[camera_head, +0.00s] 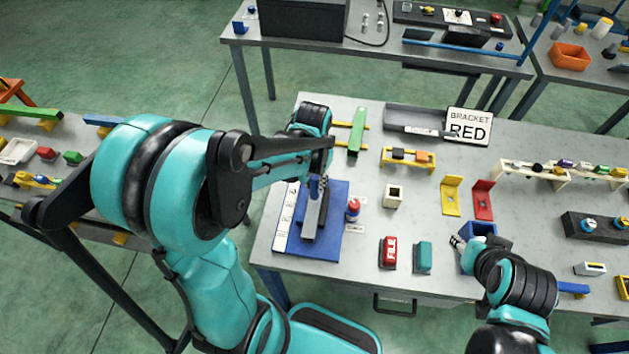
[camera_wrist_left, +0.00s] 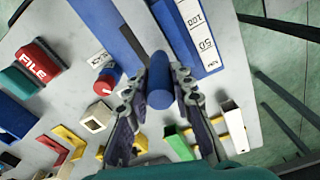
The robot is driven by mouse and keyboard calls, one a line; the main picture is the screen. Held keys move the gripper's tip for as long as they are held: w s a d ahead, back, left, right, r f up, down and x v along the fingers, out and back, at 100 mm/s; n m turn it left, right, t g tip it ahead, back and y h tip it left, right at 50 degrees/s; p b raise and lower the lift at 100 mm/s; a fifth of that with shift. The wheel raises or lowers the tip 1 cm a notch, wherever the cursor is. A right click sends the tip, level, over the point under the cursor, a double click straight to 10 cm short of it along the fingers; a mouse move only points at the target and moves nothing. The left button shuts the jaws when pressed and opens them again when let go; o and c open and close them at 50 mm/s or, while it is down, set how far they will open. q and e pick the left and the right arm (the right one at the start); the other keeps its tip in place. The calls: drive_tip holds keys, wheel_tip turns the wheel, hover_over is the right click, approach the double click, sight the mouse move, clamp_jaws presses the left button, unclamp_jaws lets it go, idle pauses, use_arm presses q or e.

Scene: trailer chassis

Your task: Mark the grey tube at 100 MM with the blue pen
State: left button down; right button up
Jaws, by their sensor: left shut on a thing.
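The blue pen (camera_head: 315,186) is held between the two fingers of my left gripper (camera_head: 319,178). In the left wrist view the pen (camera_wrist_left: 159,80) shows end-on between the fingers of the left gripper (camera_wrist_left: 158,95). The grey tube (camera_head: 314,219) lies on the blue board (camera_head: 330,238), below the pen; whether the pen tip touches it I cannot tell. A white scale strip (camera_head: 286,218) runs along the board's left edge. Its 100 and 50 marks read in the left wrist view (camera_wrist_left: 203,38). My right gripper (camera_head: 463,243) is beside a blue bin (camera_head: 478,230); its fingers are unclear.
A red and blue container (camera_head: 353,210) stands right of the board. A red FILE block (camera_head: 388,252) and a teal block (camera_head: 423,257) lie farther right. A green bar (camera_head: 356,132) on yellow supports and a small cream block (camera_head: 393,196) are nearby.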

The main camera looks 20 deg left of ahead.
use_arm(q)
drive_tip(key=shift+f+b, duration=0.55)
drive_tip(key=shift+f, duration=0.05)
idle(0.4)
drive_tip(key=shift+r, duration=0.1)
idle(0.3)
drive_tip(key=shift+r+p, duration=3.2)
drive_tip(key=shift+r, duration=0.8)
drive_tip(key=shift+f, duration=0.1)
